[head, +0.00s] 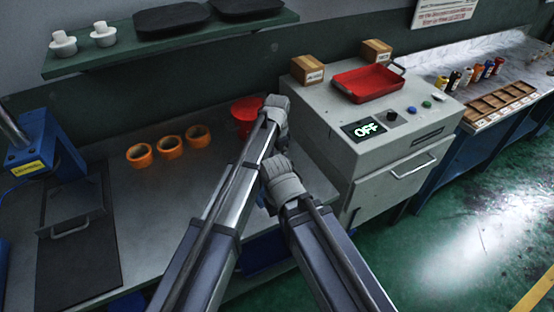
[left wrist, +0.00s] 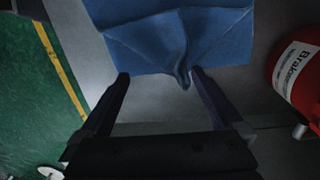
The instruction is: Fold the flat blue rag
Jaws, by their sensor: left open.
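The blue rag (left wrist: 150,38) lies at the top of the left wrist view. A raised, creased fold runs toward its near edge and ends in a small drooping tip. My left gripper (left wrist: 160,75) is open, with one finger on each side of the rag's near edge. The tip of the fold hangs close to its right finger; I cannot tell if they touch. In the head view my two wrists come close together over the bench's right end and hide most of the rag. My right gripper's jaws are hidden behind its wrist.
A red can (left wrist: 296,82) stands right of the rag in the left wrist view. The grey bench (head: 160,210) holds several orange tape rolls (head: 170,147) and a blue press (head: 45,150). A grey machine (head: 380,150) with a red tray (head: 368,83) stands to the right.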

